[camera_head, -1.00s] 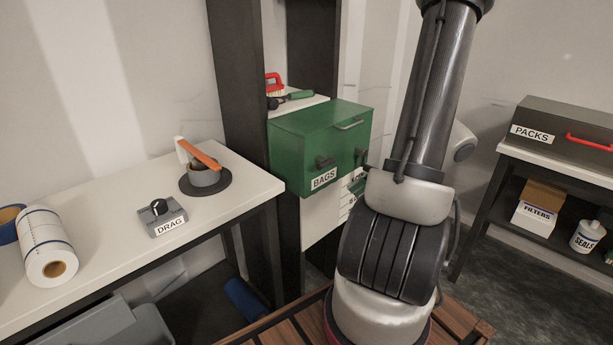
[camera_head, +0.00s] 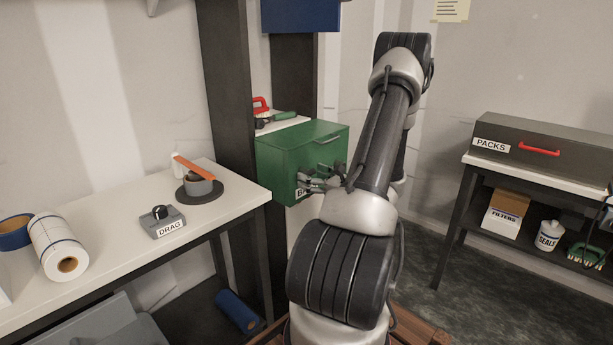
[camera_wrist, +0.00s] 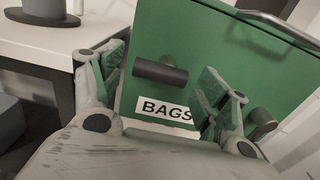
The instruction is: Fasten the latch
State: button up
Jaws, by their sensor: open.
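A green box (camera_head: 276,163) labelled BAGS stands on a shelf between dark posts, its lid down. It fills much of the wrist view (camera_wrist: 215,45). On its front is a dark horizontal bar-shaped latch piece (camera_wrist: 160,73), above the BAGS label. A second dark knob (camera_wrist: 263,121) sits further right, partly behind my finger. My gripper (camera_head: 312,182) is open and empty in front of the box. In the wrist view, the bar shows between my fingertips (camera_wrist: 163,76); I cannot tell whether they touch it. In the head view my gripper hides most of the label and the front fittings.
A metal handle (camera_wrist: 280,27) is on the lid. A PACKS case (camera_head: 535,140) stands right.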

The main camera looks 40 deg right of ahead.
jog(key=shift+w+a, duration=0.1)
jog(key=shift+w, duration=1.15)
jog(key=shift+c, duration=0.2)
jog(key=c, duration=1)
